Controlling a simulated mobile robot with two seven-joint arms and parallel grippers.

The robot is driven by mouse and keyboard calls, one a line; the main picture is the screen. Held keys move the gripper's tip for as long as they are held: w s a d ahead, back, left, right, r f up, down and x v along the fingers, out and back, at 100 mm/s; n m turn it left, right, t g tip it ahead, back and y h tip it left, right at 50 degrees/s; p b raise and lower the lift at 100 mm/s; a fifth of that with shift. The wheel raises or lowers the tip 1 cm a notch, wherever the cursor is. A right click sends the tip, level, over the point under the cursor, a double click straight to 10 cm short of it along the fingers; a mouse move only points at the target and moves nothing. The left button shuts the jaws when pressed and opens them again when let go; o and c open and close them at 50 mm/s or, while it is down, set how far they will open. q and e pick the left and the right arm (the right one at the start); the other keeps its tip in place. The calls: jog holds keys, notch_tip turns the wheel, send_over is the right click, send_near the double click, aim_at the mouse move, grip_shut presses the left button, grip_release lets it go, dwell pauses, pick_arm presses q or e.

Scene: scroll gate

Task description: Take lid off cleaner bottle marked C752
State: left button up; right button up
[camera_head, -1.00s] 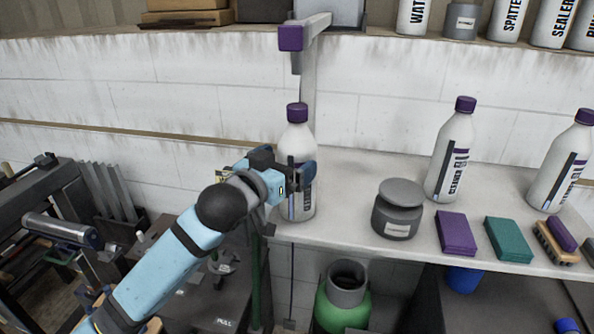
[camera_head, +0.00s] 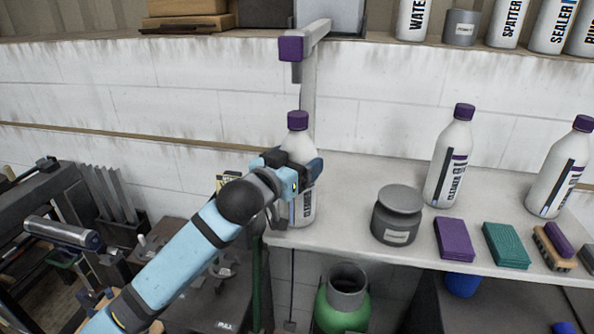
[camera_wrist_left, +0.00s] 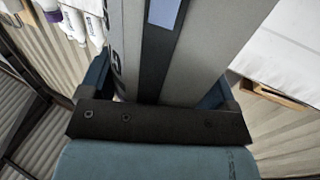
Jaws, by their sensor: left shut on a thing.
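A white cleaner bottle with a purple lid (camera_head: 297,121) stands upright at the left end of the bench, under a grey bracket with a purple end (camera_head: 291,48). My left gripper (camera_head: 302,172) is shut on the bottle's body, below the lid. In the left wrist view the bottle's body (camera_wrist_left: 205,50) fills the space between the fingers. Its marking cannot be read. Two similar bottles with purple lids, the middle one (camera_head: 449,160) and the right one (camera_head: 560,170), stand further right; their code markings are too small to read. My right gripper is not in view.
The white bench (camera_head: 345,175) also holds a grey lidded pot (camera_head: 397,215), a purple block (camera_head: 454,239), a teal block (camera_head: 506,244) and a brush (camera_head: 553,248). A shelf above carries more bottles. A green container (camera_head: 342,305) stands below. The bench behind the pot is clear.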

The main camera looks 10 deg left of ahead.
pick_arm(q)
jog(key=shift+r, duration=0.45)
jog(key=shift+s+a+r+b, duration=0.15)
jog(key=shift+r+b, duration=0.25)
jog(key=shift+r, duration=0.25)
jog(key=shift+s+d+r+b, duration=0.1)
jog(key=shift+r+b, duration=0.25)
jog(key=shift+r, duration=0.25)
send_near(295, 148)
jog(key=a+v, duration=0.1)
jog(key=v, duration=0.5)
jog(key=shift+w+f, duration=0.25)
jog(key=shift+f, duration=0.25)
jog(key=o, duration=0.3)
jog(key=c, duration=0.4)
jog(key=shift+o, duration=0.2)
